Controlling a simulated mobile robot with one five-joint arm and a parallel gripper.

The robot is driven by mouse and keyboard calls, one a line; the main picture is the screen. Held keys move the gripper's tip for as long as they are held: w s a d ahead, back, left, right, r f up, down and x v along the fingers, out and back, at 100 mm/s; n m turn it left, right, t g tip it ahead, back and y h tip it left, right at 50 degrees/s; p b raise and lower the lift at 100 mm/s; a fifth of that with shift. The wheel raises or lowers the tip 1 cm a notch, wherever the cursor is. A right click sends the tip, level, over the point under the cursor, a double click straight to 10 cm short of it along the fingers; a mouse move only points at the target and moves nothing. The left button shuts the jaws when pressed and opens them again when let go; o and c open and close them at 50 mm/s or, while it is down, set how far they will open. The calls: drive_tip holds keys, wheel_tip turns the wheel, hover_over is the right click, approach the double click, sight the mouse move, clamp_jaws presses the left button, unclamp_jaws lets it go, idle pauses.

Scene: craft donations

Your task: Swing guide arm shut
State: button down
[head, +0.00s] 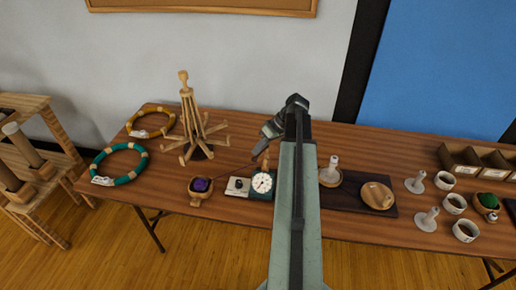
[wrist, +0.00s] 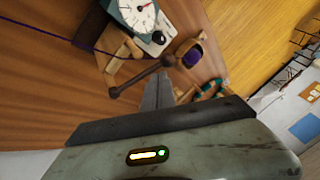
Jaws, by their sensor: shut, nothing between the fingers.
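A brown rod with a rounded end, which looks like the guide arm (wrist: 140,78), crosses the wrist view just ahead of my fingertips. Its far end lies near a pale wooden part beside a dial-faced box (wrist: 117,14). In the head view the dial box (head: 262,184) stands on the table, and my arm hides much of the area to its right. My gripper (wrist: 157,78) is shut and empty, its tips close to the rod; I cannot tell whether they touch. In the head view my gripper (head: 268,132) is above and behind the dial box.
A bowl of purple yarn (head: 201,186) sits left of the dial box, with a thin strand running behind it. A wooden pegged stand (head: 190,120) and ring-shaped hoops (head: 120,164) stand farther left. A dark board (head: 350,190) with wooden pieces lies right of my arm.

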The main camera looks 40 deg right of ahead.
drive_tip(key=shift+s+d, duration=0.3)
drive_tip(key=shift+s, duration=0.5)
idle(1.5)
drive_tip(key=shift+w+d, duration=0.3)
drive_tip(key=shift+d, duration=0.5)
drive_tip(key=w+d+r+p, duration=0.5)
drive_tip(key=d+r+p, duration=0.2)
drive_tip(key=r+p, duration=0.2)
drive_tip(key=shift+w, duration=0.35)
drive_tip(key=shift+a, duration=0.2)
idle(1.0)
